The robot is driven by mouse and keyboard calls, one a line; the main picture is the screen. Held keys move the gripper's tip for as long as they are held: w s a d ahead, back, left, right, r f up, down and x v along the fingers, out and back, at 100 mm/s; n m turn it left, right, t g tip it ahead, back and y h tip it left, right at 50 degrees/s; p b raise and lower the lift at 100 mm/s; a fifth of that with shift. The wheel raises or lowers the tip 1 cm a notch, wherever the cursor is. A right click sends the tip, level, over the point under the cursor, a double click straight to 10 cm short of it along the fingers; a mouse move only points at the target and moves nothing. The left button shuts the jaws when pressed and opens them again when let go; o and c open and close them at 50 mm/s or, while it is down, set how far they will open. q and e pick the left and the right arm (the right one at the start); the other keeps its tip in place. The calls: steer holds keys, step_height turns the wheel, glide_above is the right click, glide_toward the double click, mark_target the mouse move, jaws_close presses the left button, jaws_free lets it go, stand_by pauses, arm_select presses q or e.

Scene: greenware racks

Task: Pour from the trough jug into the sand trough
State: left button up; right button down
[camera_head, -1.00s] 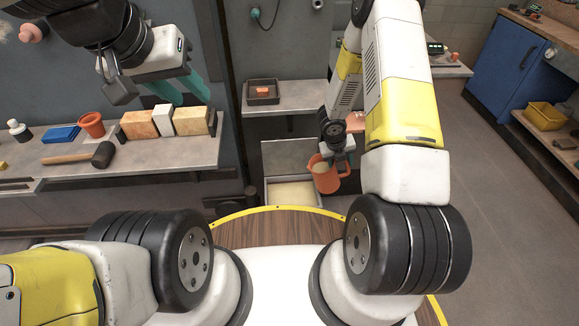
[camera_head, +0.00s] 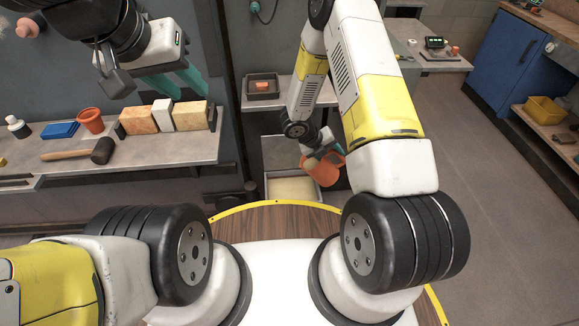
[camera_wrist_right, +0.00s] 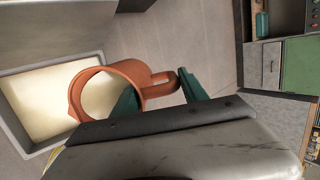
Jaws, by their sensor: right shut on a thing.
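The orange trough jug (camera_head: 325,170) is held in the air by my right gripper (camera_head: 325,148), which is shut on its handle. In the right wrist view the jug (camera_wrist_right: 124,70) shows its open mouth with pale material inside, and the green fingers of the gripper (camera_wrist_right: 162,92) sit either side of the handle. The jug is tilted, its mouth toward the left. The sand trough (camera_head: 268,190) is a pale-rimmed box of light sand, also in the wrist view (camera_wrist_right: 50,68). The spout overlaps the trough's right part; no stream is visible. My left gripper (camera_head: 178,82) is open and empty.
A grey shelf (camera_head: 290,96) with a dark tray (camera_head: 262,88) stands behind the trough. On the left bench are a mallet (camera_head: 80,154), an orange cup (camera_head: 90,121), a blue box (camera_head: 60,130) and several blocks (camera_head: 165,116). Floor at right is clear.

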mark_target(321, 159)
steer(key=shift+a+r+p, duration=0.15)
steer(key=shift+a+p, duration=0.05)
steer(key=shift+p, duration=0.2)
steer(key=shift+a+h, duration=0.1)
steer(key=shift+h, duration=0.2)
steer(key=shift+a+h, duration=0.35)
steer(key=shift+h, duration=0.15)
steer(key=shift+a, duration=0.1)
steer(key=shift+a+f+h, duration=0.45)
steer(key=shift+f+h, duration=0.4)
steer(key=shift+h, duration=0.15)
stand_by(0.4)
steer(key=shift+s+a+f+n+t+h, duration=0.15)
steer(key=shift+a+h, duration=0.15)
steer(key=shift+h, duration=0.25)
steer(key=shift+w+a+n+t+h, duration=0.15)
steer(key=shift+a+h, duration=0.15)
steer(key=shift+h, duration=0.25)
stand_by(1.4)
steer(key=shift+s, duration=0.1)
